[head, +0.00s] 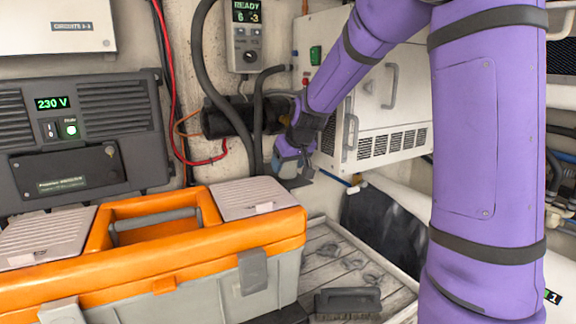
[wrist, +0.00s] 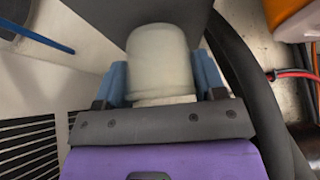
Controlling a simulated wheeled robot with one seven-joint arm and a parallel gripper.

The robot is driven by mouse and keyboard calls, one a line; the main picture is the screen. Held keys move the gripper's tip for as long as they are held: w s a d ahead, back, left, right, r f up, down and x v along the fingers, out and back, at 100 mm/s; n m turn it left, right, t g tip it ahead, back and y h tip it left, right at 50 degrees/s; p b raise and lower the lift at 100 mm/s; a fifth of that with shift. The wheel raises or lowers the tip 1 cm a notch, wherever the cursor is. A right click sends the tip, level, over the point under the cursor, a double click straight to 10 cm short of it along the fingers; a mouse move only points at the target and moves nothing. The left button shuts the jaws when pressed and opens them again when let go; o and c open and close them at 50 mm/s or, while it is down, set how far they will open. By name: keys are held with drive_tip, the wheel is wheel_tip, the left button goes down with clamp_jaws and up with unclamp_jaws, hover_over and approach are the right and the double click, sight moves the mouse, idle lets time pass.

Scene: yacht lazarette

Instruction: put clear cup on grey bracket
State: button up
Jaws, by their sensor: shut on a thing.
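My gripper (wrist: 165,80) is shut on the clear cup (wrist: 162,60), a pale translucent cup held between two blue fingers in the wrist view. A flat dark grey surface, apparently the grey bracket (wrist: 110,12), lies just beyond the cup there; I cannot tell whether they touch. In the head view my gripper (head: 288,152) is at the back wall, beside the white cabinet. A small grey plate (head: 299,182), apparently the same bracket, shows just below it. The cup is small and hard to make out in the head view.
Thick black hoses (head: 259,115) hang close to the left of my gripper. The white cabinet (head: 375,100) stands close on its right. An orange and grey toolbox (head: 200,252) fills the front left. A brush (head: 348,300) and shackles lie on the slatted boards (head: 318,240).

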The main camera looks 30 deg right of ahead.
drive_tip(key=shift+f, duration=0.3)
drive_tip(key=shift+f, duration=0.15)
drive_tip(key=o, duration=0.9)
drive_tip(key=shift+r, duration=0.2)
drive_tip(key=v, duration=1.2)
drive_tip(key=s+a+f, duration=0.1)
drive_tip(key=s+a, duration=0.3)
drive_tip(key=s, duration=1)
drive_tip(key=s+a+f+g, duration=0.1)
drive_tip(key=s+a, duration=0.3)
drive_tip(key=s, duration=1)
drive_tip(key=shift+a, duration=0.4)
